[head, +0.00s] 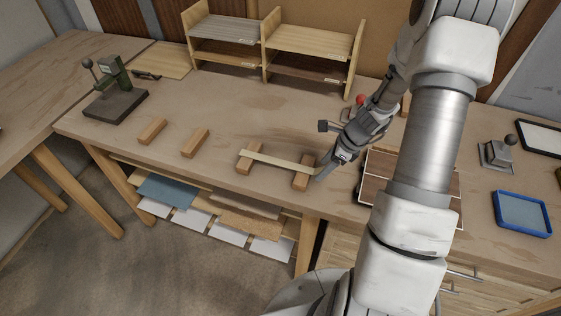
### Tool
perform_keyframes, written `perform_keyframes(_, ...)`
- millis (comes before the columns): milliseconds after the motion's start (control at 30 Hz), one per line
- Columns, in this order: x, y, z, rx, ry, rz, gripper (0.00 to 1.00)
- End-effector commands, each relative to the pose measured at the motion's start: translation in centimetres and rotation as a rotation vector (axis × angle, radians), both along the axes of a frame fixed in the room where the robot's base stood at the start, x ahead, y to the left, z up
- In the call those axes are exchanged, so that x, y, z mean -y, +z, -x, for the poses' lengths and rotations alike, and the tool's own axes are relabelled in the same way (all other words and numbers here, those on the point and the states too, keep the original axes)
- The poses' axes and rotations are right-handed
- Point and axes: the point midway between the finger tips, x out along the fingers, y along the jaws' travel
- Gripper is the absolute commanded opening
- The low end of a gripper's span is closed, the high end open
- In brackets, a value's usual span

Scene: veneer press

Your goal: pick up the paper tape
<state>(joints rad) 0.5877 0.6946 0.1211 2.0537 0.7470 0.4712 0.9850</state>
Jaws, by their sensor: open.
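A long, thin, pale strip (277,159), which looks like the paper tape, lies like a bridge across two wooden blocks on the bench. Its left end is on the left block (248,165) and its right end reaches the right block (302,181). My gripper (323,172) is open and points down just to the right of the right block, close to the strip's right end. The fingers partly cover that end, and I cannot tell whether they touch it.
Two loose wooden blocks (153,131) (195,142) lie to the left on the workbench (225,112). A green-and-black press tool (114,88) stands farther left. Brown panels (376,178) lie right of my gripper, partly behind my arm. A blue tray (522,213) sits far right.

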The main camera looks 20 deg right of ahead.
Motion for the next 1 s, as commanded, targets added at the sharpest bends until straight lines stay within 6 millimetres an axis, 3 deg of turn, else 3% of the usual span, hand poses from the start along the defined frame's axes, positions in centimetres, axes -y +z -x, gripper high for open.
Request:
perform_keyframes(333, -0.20, -0.70, -0.17, 0.001, 0.000, 0.001, 0.68)
perform_keyframes(700, -0.20, -0.67, -0.16, 0.001, 0.000, 0.001, 0.01)
perform_keyframes(1000, -0.21, -0.66, -0.16, 0.001, 0.000, 0.001, 0.00)
